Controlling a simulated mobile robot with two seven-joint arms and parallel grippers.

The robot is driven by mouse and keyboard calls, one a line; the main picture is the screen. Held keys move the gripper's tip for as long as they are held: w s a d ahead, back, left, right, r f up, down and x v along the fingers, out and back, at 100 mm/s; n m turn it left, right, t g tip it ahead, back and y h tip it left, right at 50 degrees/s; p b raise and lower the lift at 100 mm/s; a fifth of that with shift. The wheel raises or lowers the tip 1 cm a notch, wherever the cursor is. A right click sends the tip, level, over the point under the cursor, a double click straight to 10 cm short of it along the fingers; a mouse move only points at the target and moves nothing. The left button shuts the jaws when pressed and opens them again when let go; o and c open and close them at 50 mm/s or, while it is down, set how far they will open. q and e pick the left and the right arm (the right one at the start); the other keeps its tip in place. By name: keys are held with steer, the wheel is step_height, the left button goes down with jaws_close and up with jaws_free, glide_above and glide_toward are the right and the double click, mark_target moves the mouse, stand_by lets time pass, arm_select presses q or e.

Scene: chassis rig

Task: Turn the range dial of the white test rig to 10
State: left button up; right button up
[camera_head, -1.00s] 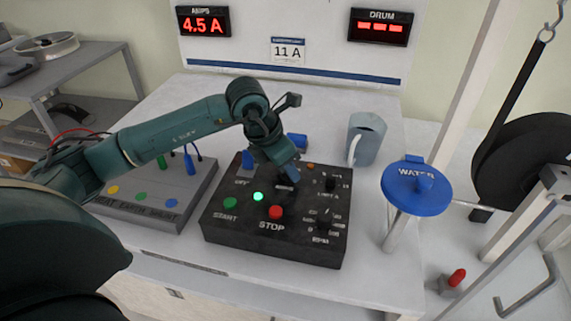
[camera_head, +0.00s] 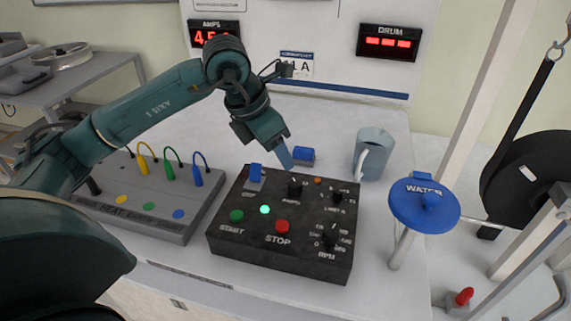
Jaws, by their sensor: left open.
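The black console (camera_head: 225,255) stands on the white bench. It carries a middle dial (camera_head: 295,188), a back right dial (camera_head: 336,196) and a lower right dial marked RPM (camera_head: 328,239). I cannot tell which is the range dial, and the scale figures are too small to read surely. My left gripper (camera_head: 284,158) is above the console's back edge, pointing down, behind and left of the middle dial. It is open, holds nothing and looks clear of the dials. My right gripper is out of view.
A blue switch (camera_head: 255,173), a green lamp (camera_head: 264,210) and the red STOP button (camera_head: 282,227) sit near the dials. A blue WATER wheel (camera_head: 424,203) stands right; a grey plug box (camera_head: 165,229) stands left.

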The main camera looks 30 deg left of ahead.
arm_select(q)
steer(key=shift+v, duration=1.4)
steer(key=shift+r, duration=0.1)
